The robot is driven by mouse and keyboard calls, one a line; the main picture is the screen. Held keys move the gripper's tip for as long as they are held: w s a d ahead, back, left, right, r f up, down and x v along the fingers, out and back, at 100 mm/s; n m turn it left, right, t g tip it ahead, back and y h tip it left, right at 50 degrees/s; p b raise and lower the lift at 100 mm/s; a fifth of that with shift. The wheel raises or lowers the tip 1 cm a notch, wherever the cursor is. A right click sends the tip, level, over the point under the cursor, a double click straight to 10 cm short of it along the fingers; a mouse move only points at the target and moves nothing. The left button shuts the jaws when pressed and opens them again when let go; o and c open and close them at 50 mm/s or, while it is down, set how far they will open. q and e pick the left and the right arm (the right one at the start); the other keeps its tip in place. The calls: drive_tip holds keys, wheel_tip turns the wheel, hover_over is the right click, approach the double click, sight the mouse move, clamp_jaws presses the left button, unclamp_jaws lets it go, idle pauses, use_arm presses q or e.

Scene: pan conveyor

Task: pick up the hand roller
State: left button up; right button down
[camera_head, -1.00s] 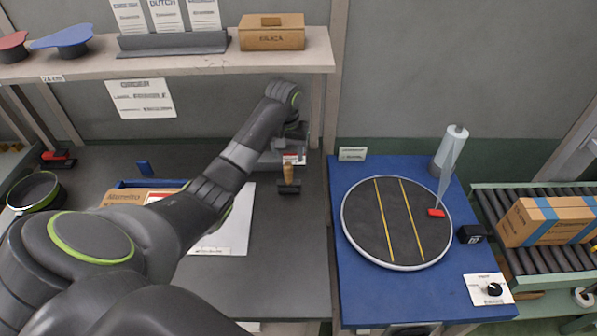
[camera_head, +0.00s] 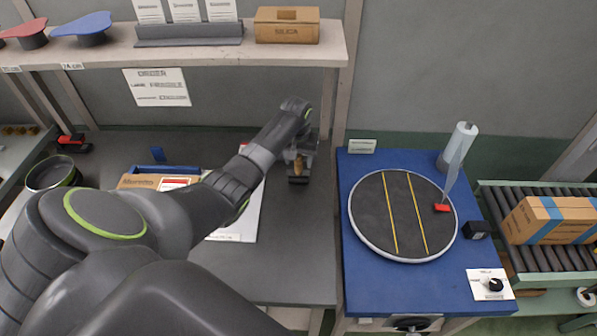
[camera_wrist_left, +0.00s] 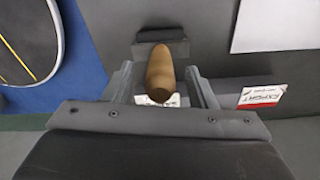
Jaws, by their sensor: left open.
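The hand roller has a brown wooden handle (camera_head: 298,166) and a dark roller head (camera_head: 298,180), and lies on the dark bench near its right edge. In the left wrist view its handle (camera_wrist_left: 158,72) points toward the camera and its black head (camera_wrist_left: 161,51) lies just beyond. My left gripper (camera_head: 299,156) is at the handle, its fingers open on either side of it. In the left wrist view the open fingers (camera_wrist_left: 159,76) flank the handle with gaps visible. My right gripper is not in view.
A white sheet (camera_head: 240,215) lies left of the roller. A blue table with a round turntable (camera_head: 352,222) stands to the right. A shelf (camera_head: 200,54) spans above the bench's back. The bench front is clear.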

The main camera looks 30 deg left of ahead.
use_arm(q)
drive_tip(key=c, duration=1)
drive_tip(key=shift+c, duration=0.3)
drive_tip(key=shift+r, duration=0.15)
